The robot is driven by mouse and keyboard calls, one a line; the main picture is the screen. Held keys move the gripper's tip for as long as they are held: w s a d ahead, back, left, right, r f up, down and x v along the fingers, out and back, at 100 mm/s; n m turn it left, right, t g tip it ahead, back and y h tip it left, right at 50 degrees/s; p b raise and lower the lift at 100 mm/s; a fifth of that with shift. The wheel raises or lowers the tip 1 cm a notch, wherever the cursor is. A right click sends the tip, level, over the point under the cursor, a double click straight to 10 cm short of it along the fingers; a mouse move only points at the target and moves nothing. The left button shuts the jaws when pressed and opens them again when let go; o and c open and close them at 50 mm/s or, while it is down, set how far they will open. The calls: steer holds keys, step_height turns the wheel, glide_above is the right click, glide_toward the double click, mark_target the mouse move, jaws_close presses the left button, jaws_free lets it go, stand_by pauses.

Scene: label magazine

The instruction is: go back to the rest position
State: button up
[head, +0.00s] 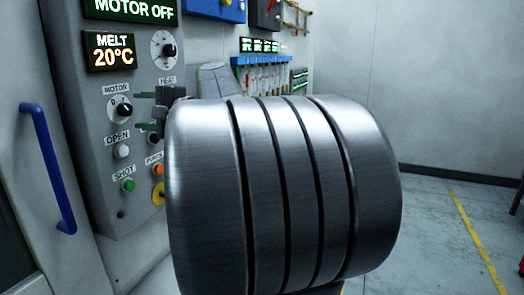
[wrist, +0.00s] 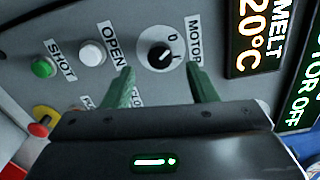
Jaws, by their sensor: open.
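My gripper (head: 147,111) is in front of the grey control panel (head: 84,165), its green fingers pointing toward the panel. In the wrist view my gripper (wrist: 162,70) is open, with nothing between the fingers. The black MOTOR knob (wrist: 160,55) shows just beyond and between the fingertips, apart from them as far as I can tell. It also shows in the head view (head: 122,107), left of the fingers. My large metal arm link hides part of the gripper in the head view.
The displays read MOTOR OFF (head: 131,9) and MELT 20°C (head: 110,51). A white OPEN button (wrist: 92,52) and green SHOT button (wrist: 42,69) sit near the knob. A blue handle (head: 48,168) sticks out at left. Floor with a yellow line (head: 473,235) is clear at right.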

mark_target(128, 110)
steer(key=x, duration=0.5)
steer(key=shift+a+p, duration=0.2)
steer(key=shift+p, duration=0.1)
steer(key=shift+w+r+m+p, duration=0.1)
steer(key=shift+r+m+p, duration=0.15)
steer(key=shift+p, duration=0.4)
steer(key=shift+d+m+p, duration=0.2)
steer(key=shift+m+p, duration=0.55)
steer(key=shift+p, duration=0.1)
steer(key=m+p, duration=0.4)
steer(key=p, duration=0.2)
steer(key=shift+m, duration=0.3)
steer(key=m+p, duration=0.5)
steer(key=p, duration=0.2)
steer(key=shift+p, duration=0.3)
steer(key=shift+f+m+p, duration=0.15)
steer(key=shift+m+p, duration=0.7)
steer(key=shift+m, duration=0.05)
steer(key=shift+f+m, duration=0.2)
steer(key=shift+m, duration=0.1)
